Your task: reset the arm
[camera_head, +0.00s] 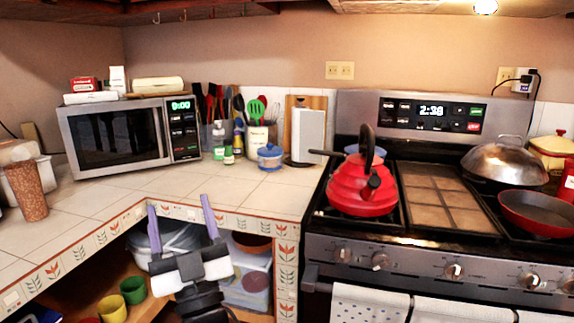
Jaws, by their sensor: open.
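My gripper (181,216) is at the lower middle-left of the head view, in front of the inner corner of the tiled counter. Its two purple fingers point up and are spread wide apart. Nothing is held between them. My arm comes up from the bottom edge below the gripper and hides part of the open lower shelves. I cannot tell how far the fingertips are from the counter edge.
The tiled counter (120,190) bears a microwave (118,138), a blue pot (270,158) and a cork-coloured cup (27,190). A red kettle (362,188) stands on the stove (420,243) at right. Open shelves (95,285) hold colourful cups and containers. The front counter is mostly bare.

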